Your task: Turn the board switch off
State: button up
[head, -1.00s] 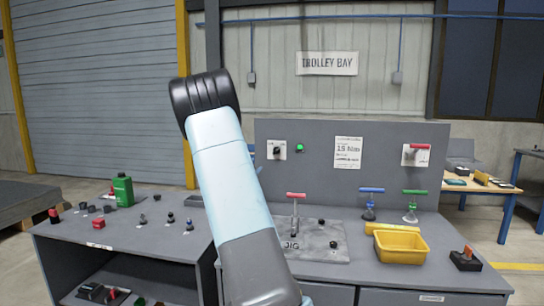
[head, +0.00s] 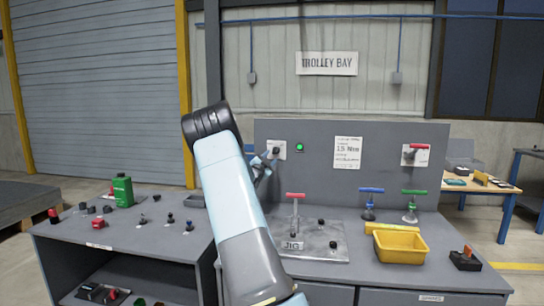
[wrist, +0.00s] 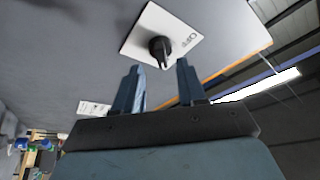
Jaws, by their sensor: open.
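The board switch is a black rotary knob (wrist: 159,48) on a white plate (wrist: 145,27) fixed to the grey upright board (head: 335,195). The plate carries an OFF label at its right in the wrist view. The knob's pointer extends downward in that view, not at the label. In the head view the switch plate (head: 281,152) is partly covered by my gripper (head: 268,157). In the wrist view my gripper (wrist: 159,65) is open and empty, its two fingers apart just short of the knob. I cannot see contact.
A lit green lamp (head: 300,147) sits right of the switch. Below stand a jig with a red T-handle (head: 296,195), blue (head: 371,190) and green (head: 414,192) T-handled tools, and a yellow bin (head: 401,246). A red-handled part (head: 417,147) is on the board's right.

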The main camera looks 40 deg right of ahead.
aim_at(275, 152)
jog(key=shift+x, duration=2.05)
